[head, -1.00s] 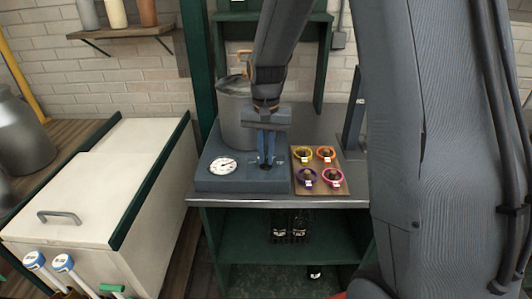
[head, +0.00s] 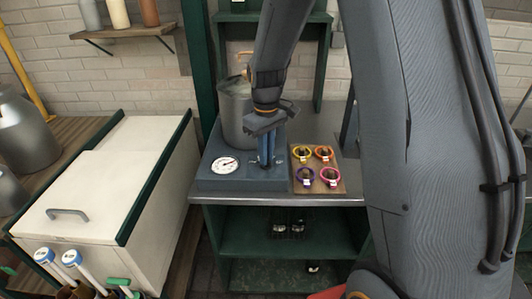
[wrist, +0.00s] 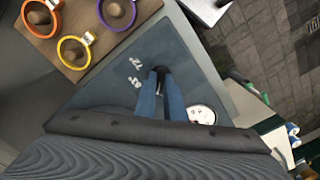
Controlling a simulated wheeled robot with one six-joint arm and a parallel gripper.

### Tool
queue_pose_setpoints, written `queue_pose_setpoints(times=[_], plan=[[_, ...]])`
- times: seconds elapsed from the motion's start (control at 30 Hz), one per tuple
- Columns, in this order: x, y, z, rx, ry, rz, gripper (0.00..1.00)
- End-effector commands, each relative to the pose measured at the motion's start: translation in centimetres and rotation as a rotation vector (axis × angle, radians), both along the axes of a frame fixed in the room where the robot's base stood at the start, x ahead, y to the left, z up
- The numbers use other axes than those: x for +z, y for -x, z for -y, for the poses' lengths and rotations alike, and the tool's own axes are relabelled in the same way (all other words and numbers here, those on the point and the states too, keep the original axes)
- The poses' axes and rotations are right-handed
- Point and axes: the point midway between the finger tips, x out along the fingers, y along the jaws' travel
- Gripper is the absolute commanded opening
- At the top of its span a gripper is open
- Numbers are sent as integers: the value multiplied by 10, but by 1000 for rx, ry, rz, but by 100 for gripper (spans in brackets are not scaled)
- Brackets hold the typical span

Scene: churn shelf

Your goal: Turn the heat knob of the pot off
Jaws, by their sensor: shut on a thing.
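The pot (head: 235,112) is a grey metal vessel at the back of a blue-grey heater base (head: 215,183) on the metal counter. A white round dial (head: 226,165) with a needle is on the left of the base. The heat knob (wrist: 160,70) is a small dark piece between my fingertips, mostly hidden by them. My gripper (head: 267,163) points down at the right part of the base, its blue fingers shut on the knob. In the wrist view, the markings "72" and "63" (wrist: 136,72) are printed beside the knob.
A wooden board (head: 318,184) with several coloured rings on pegs lies just right of the base. A white chest (head: 105,175) with a grey handle stands to the left.

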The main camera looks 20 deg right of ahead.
Motion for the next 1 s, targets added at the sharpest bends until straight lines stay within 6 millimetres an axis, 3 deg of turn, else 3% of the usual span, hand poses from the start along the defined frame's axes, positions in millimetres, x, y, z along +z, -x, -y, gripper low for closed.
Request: queue_pose_setpoints(times=[0.5,1.0], plan=[[2,-2,0,346,0,7,0],[2,-3,-1,415,0,7,0]])
